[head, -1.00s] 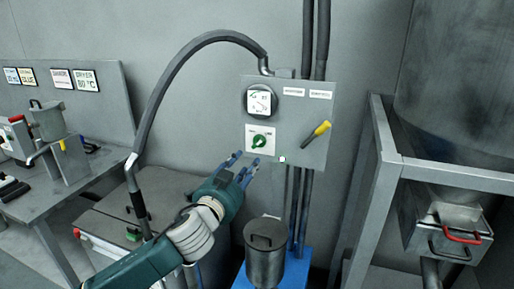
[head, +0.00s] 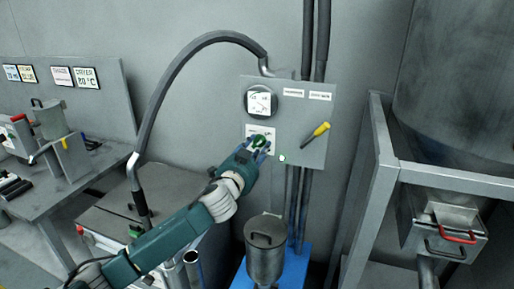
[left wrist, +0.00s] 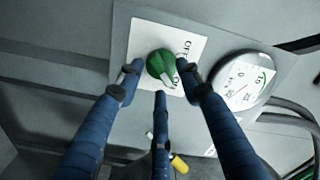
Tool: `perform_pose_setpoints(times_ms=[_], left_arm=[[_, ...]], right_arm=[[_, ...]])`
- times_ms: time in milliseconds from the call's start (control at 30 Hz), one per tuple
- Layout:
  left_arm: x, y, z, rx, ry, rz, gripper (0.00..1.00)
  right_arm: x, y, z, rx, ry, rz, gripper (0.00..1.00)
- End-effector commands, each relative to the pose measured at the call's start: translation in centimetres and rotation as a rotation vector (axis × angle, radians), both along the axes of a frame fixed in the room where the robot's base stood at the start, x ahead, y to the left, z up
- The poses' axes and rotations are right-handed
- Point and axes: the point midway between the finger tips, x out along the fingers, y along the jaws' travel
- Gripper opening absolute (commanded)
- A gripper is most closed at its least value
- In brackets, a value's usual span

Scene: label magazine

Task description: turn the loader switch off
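The loader switch (head: 258,141) is a green rotary knob on a white label, low on the left of a grey wall panel (head: 290,115). In the left wrist view the knob (left wrist: 161,65) sits on its label, with "OFF" partly readable above it and more lettering partly covered. My left gripper (head: 256,149) is at the switch. In the left wrist view its three blue fingers (left wrist: 160,85) are spread around the knob: one left, one right, one below. A gap shows on the left; whether the right finger touches the knob I cannot tell. My right gripper is not in view.
A round gauge (head: 261,101) is just above the switch, and a yellow-handled lever (head: 316,136) is to its right. A lidded metal canister (head: 265,250) stands below the panel. A grey hose (head: 165,85) arches on the left. A metal frame (head: 385,170) stands right.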

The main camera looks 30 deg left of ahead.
Motion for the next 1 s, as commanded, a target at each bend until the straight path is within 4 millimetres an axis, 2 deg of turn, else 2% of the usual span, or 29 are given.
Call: perform_pose_setpoints(times_ms=[33, 200, 233, 667, 1000], left_arm=[[-0.01, 0.00, -0.01, 0.000, 0.000, 0.000, 0.36], [-0.03, 0.01, 0.00, 0.000, 0.000, 0.000, 0.03], [-0.03, 0.01, -0.01, 0.000, 0.000, 0.000, 0.00], [-0.04, -0.04, -0.03, -0.064, -0.015, 0.000, 0.00], [-0.04, -0.01, 0.18, -0.316, -0.075, 0.001, 0.00]], right_arm=[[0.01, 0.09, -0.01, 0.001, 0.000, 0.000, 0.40], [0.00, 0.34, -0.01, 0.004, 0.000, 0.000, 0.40], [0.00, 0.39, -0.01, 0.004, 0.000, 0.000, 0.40], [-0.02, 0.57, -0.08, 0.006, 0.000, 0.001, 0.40], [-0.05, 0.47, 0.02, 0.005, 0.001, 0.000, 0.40]])
